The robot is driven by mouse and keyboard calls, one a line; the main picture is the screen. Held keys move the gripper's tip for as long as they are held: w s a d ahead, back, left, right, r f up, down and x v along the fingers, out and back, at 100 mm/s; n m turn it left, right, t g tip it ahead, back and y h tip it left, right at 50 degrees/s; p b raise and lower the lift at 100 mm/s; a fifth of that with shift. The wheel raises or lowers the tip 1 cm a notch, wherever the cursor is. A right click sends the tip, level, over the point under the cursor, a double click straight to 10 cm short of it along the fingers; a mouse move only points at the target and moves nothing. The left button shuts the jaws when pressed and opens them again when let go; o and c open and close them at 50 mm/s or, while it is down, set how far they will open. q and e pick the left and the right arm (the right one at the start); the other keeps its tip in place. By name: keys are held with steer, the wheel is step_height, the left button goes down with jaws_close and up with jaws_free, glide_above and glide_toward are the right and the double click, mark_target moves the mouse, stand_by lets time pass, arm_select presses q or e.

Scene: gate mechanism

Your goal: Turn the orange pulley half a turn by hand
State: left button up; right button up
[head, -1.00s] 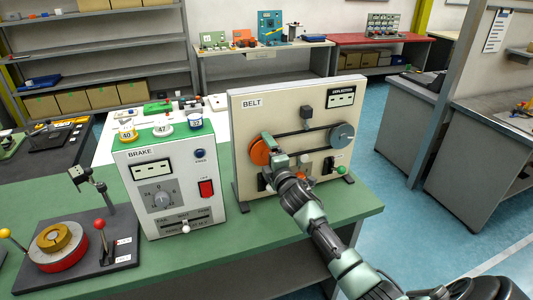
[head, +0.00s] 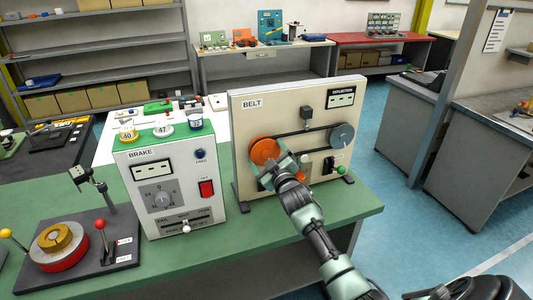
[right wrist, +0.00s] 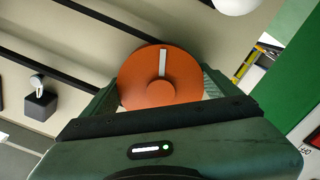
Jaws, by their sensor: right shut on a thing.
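The orange pulley (head: 264,150) is at the left end of the belt on the upright cream BELT panel (head: 250,118). In the right wrist view the pulley (right wrist: 150,92) is a flat orange disc with a raised hub and a white radial mark pointing up in the picture. My right gripper (head: 272,163) is shut on the pulley, with one finger on either side of the disc. The palm hides the disc's near edge. The black belt (head: 305,131) runs from the pulley to a grey pulley (head: 342,136). My left gripper is not in view.
A white BRAKE box (head: 146,192) stands to the left on the green table (head: 255,232). A smaller orange knob (head: 300,176) and a green knob (head: 341,170) are low on the BELT panel. A red disc device (head: 60,248) sits further left.

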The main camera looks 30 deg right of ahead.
steer(key=m, duration=0.4)
steer(key=shift+a+f+m, duration=0.1)
steer(key=shift+f+m, duration=0.05)
steer(key=shift+m, duration=0.15)
steer(key=shift+a+m+p, duration=0.1)
steer(key=shift+m+p, duration=0.4)
steer(key=shift+m, duration=1.8)
steer(key=shift+f, duration=0.1)
steer(key=o, duration=1.1)
steer(key=b+v, duration=0.1)
steer(key=v, duration=0.6)
steer(key=shift+s+b, duration=0.35)
steer(key=shift+s, duration=0.05)
steer(key=shift+a, duration=0.1)
